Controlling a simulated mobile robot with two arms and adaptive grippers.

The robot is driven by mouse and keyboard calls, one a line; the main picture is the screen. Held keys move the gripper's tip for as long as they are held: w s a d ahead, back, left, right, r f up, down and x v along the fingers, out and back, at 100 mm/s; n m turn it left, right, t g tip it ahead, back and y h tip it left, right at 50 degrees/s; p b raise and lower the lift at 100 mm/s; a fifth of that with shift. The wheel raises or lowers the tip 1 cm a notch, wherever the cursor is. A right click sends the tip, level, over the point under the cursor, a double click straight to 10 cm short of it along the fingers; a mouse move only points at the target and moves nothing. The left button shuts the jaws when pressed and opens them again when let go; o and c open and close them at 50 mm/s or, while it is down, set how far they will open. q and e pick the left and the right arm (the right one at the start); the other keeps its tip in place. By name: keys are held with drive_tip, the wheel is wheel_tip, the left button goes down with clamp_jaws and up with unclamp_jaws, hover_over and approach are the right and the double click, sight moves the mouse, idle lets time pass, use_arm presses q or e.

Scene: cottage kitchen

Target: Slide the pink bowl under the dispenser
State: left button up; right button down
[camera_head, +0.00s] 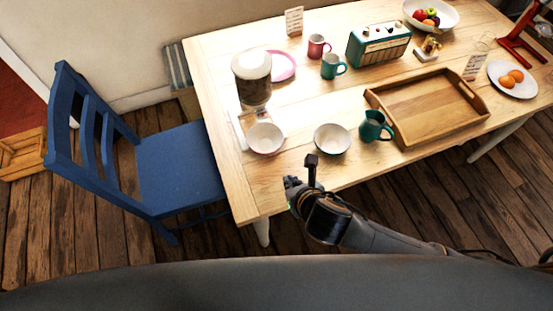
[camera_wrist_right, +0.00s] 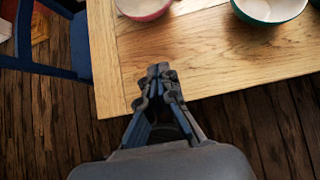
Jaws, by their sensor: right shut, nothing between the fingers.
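The pink bowl (camera_head: 265,139) stands upright on the table near its front left, white inside with a pinkish outside. It also shows cut off at the top of the right wrist view (camera_wrist_right: 143,8). The dispenser (camera_head: 252,78), a clear container of dark contents with a white lid, stands just behind it; the bowl is in front of its base. My right gripper (camera_head: 291,182) is at the table's front edge, apart from the bowl and to its front right. In the wrist view its fingertips (camera_wrist_right: 160,71) are together and empty. My left gripper is not in view.
A green bowl (camera_head: 332,139) and a teal jug (camera_head: 375,126) stand right of the pink bowl, then a wooden tray (camera_head: 386,117). A pink plate (camera_head: 281,66) and mugs are behind. A blue chair (camera_head: 178,168) stands at the left. Bare tabletop lies before the bowls.

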drive_tip(key=x, duration=0.8)
drive_tip(key=shift+w+f, duration=0.15)
drive_tip(key=shift+f, duration=0.05)
drive_tip(key=shift+w+a+p, duration=0.2)
drive_tip(key=shift+w+a, duration=0.05)
drive_tip(key=shift+w, duration=0.35)
drive_tip(key=shift+w+a+p, duration=0.15)
drive_tip(key=shift+w+a, duration=0.05)
drive_tip(key=shift+w, duration=0.4)
drive_tip(key=shift+w+a+f, duration=0.1)
drive_tip(key=shift+w+a, duration=0.15)
drive_tip(key=shift+w, duration=0.55)
drive_tip(key=shift+w+a, duration=0.1)
drive_tip(key=shift+w, duration=0.25)
approach(264, 137)
drive_tip(key=x, duration=0.4)
drive_tip(key=shift+w+a+f, duration=0.15)
drive_tip(key=shift+w+f, duration=0.05)
drive_tip(key=shift+s, duration=0.1)
